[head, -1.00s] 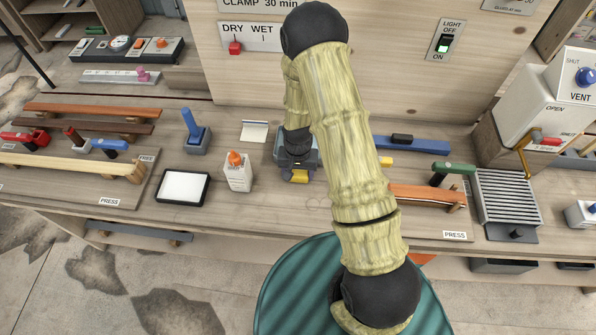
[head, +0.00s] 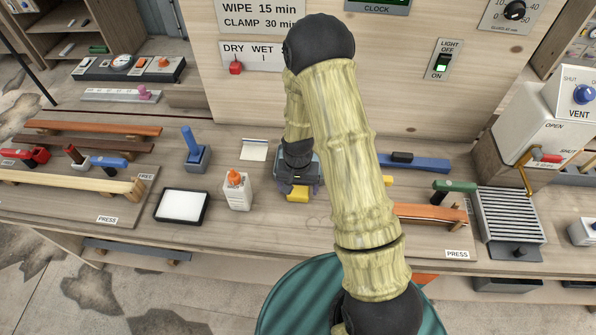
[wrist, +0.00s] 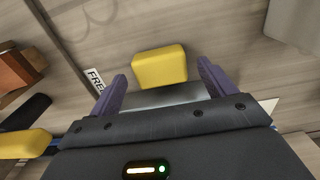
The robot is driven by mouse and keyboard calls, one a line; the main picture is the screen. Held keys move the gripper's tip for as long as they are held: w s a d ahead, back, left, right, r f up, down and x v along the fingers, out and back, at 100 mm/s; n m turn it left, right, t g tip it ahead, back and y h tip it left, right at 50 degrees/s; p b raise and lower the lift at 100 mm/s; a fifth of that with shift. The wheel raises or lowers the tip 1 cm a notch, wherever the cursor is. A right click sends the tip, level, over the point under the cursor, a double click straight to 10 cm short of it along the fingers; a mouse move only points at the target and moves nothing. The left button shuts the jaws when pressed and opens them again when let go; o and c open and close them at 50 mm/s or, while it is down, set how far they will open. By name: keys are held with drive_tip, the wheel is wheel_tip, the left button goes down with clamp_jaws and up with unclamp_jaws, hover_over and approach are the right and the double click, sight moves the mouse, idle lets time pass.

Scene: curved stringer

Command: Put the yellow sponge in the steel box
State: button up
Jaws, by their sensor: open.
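The yellow sponge (head: 297,194) shows just in front of my gripper (head: 299,181) in the head view. In the wrist view the sponge (wrist: 159,67) lies across the gap between the purple fingertips of my gripper (wrist: 161,73), with wood-grained bench beyond it. The fingers are open, with a gap on each side of the sponge. A grey box (head: 281,168), seemingly the steel box, stands behind and partly under my gripper, mostly hidden. A silvery surface (wrist: 162,97) between the fingers in the wrist view seems to belong to it.
A white glue bottle (head: 237,190) and a white pad in a black tray (head: 181,206) stand to the left. A brown strip (head: 432,213) and a slatted grey rack (head: 510,215) are at the right. My arm hides the bench between. Bare bench lies before the sponge.

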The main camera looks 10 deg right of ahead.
sight(299, 192)
wheel_tip(299, 192, up, 9)
drive_tip(key=b, duration=0.1)
drive_tip(key=shift+r+b, duration=0.2)
drive_tip(key=shift+b, duration=0.1)
idle(0.5)
drive_tip(key=s+d+r+n+t, duration=0.2)
drive_tip(key=s+d+r+n, duration=0.1)
drive_tip(key=s+r, duration=0.8)
drive_tip(key=shift+s+d+r+n+t, duration=0.2)
drive_tip(key=shift+s+d+n+t, duration=0.15)
drive_tip(key=shift+s, duration=0.35)
